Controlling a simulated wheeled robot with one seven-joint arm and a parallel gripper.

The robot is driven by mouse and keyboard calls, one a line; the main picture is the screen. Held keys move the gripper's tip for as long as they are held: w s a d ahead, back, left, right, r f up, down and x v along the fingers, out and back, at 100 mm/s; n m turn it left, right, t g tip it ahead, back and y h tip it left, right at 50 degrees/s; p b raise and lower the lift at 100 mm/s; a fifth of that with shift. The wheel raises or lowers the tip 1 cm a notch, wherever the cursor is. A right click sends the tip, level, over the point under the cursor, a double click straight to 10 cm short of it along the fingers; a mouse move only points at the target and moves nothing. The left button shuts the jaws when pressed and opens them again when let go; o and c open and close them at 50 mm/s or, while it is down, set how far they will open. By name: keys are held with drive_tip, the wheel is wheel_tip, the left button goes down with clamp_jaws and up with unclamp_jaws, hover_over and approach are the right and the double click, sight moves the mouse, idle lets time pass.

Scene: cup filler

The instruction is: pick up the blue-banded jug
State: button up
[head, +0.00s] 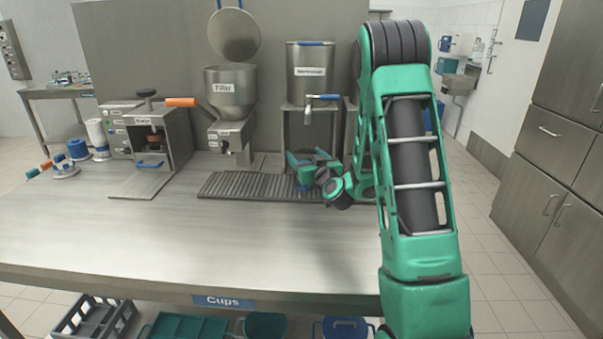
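My arm reaches over the steel table from the right. My gripper (307,165), green and dark, is low over the ribbed drip tray, below the tap of the right-hand steel tank (310,78). A small blue patch (305,188) shows just below the gripper. It may be the blue-banded jug, but the gripper covers most of it and no whole jug is visible there. I cannot tell whether the fingers are open or shut, or whether they touch it.
The ribbed drip tray (235,187) lies along the table's back. A hopper machine (231,95) and a steel box machine (150,135) stand to the left. Small tools (62,165) lie at far left. The table's front is clear. Crates and containers (185,327) sit below.

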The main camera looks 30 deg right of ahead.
drive_tip(key=shift+d, duration=0.25)
drive_tip(key=c, duration=1.5)
drive_tip(key=shift+o, duration=0.2)
drive_tip(key=shift+r, duration=0.1)
